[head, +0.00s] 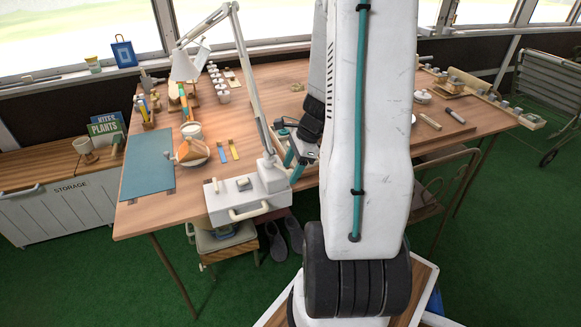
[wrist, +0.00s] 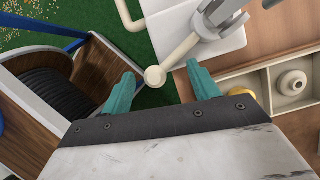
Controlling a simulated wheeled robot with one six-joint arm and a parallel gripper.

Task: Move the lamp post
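The lamp post (head: 247,85) is a pale jointed arm. It rises from a white box base (head: 248,197) at the front edge of the wooden table and carries a lampshade (head: 184,67) at its upper left. My gripper (head: 292,160) is beside the foot of the post, partly hidden by my arm. In the wrist view my gripper (wrist: 160,84) is open, with its teal fingers either side of a cream round knob (wrist: 155,76). The knob ends a short rod running to a grey joint (wrist: 218,18). Gaps show between knob and fingers; contact is not visible.
The table (head: 270,85) holds a teal mat (head: 147,162), jars and small tools left of the lamp. A divided tray (wrist: 262,84) lies close right of my gripper in the wrist view. A stool (head: 228,242) and shoes (head: 277,240) are under the front edge.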

